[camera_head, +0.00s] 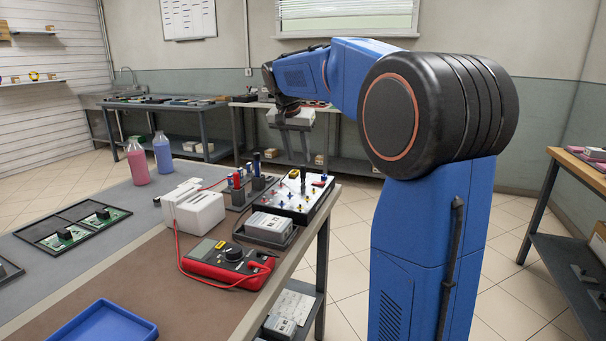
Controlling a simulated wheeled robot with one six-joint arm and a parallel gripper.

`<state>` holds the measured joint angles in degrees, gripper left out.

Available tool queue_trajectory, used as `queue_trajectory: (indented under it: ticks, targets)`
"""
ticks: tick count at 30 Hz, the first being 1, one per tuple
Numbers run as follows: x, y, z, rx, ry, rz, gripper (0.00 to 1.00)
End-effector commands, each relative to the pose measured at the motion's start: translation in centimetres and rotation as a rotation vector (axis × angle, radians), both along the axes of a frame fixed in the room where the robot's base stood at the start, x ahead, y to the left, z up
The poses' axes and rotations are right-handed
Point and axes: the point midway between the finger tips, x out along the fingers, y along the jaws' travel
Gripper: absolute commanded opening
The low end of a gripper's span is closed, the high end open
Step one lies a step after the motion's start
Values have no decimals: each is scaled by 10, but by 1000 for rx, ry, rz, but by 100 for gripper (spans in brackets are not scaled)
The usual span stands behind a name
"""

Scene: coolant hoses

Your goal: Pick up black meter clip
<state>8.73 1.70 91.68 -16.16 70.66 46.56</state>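My gripper (297,155) hangs at the end of my blue arm, pointing down, above the far right end of the workbench. Its two fingers look apart, with nothing visible between them. A red multimeter (228,262) with a black dial lies on the bench, with a red lead curving around it. Small black parts (266,256) lie at its right end; I cannot tell whether one is the black meter clip. A dark upright piece (303,181) stands on a white panel (285,202) below my gripper; it may be a clip. Its lower end is hard to make out.
A dark holder (250,190) with red and blue upright pieces stands left of the panel. A white block (194,210), a grey box (269,226), two bottles (138,162) and a blue tray (104,324) share the bench. The brown mat (150,268) has free room.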

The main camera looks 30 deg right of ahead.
Motion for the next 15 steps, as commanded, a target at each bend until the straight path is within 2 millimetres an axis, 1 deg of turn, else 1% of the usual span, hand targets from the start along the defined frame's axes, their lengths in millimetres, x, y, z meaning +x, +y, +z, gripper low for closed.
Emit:
queue_trajectory:
  ticks: [1,3,11,15]
  targets:
    - [2,-3,-7,0,0,-1,34]
    - [3,-5,-15,0,1,-1,34]
    - [6,-9,-26,0,-1,0,34]
    - [8,-15,-37,0,0,0,34]
